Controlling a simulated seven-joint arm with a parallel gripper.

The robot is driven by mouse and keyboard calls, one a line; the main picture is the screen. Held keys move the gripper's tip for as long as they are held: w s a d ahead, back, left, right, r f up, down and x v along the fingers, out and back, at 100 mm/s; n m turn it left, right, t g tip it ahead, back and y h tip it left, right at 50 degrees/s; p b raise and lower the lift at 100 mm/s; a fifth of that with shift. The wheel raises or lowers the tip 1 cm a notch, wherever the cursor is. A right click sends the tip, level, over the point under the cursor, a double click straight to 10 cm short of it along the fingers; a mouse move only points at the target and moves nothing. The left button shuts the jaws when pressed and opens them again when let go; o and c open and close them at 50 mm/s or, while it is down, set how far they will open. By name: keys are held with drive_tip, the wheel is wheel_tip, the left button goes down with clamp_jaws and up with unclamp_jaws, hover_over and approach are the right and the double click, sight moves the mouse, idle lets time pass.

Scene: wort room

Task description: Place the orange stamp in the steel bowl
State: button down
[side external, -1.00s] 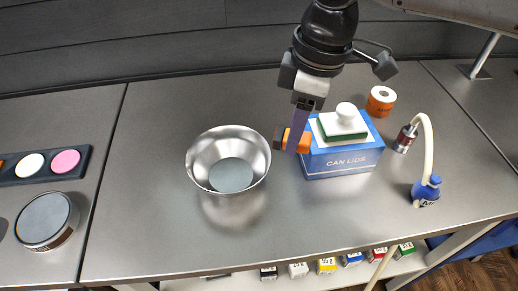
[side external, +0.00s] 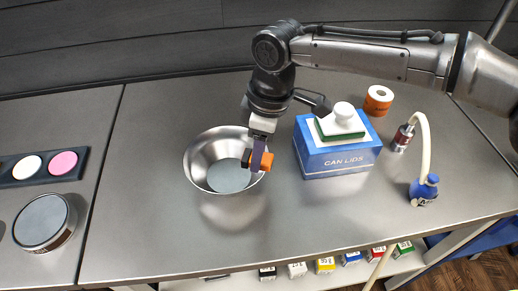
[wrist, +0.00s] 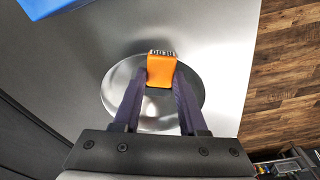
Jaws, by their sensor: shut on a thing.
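The orange stamp (wrist: 161,72) is held between the two fingers of my gripper (wrist: 160,82) in the wrist view. In the side view my gripper (side external: 257,158) is shut on the orange stamp (side external: 266,162) at the right part of the steel bowl (side external: 205,157). The bowl is round and shiny with a grey disc-like bottom. In the wrist view the bowl (wrist: 116,92) lies below and behind the stamp. The stamp appears above the bowl's right rim; its exact height over it I cannot tell.
A blue can lids box (side external: 340,160) stands right of the bowl, with a green and white stamp (side external: 341,122) on it. An orange roll (side external: 378,100) and a hose with a blue fitting (side external: 424,188) are farther right. A round grey-topped tin (side external: 44,220) and a tray of discs (side external: 42,167) are left.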

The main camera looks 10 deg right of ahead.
drive_tip(key=shift+c, duration=2.2)
unclamp_jaws()
drive_tip(key=shift+f, duration=0.1)
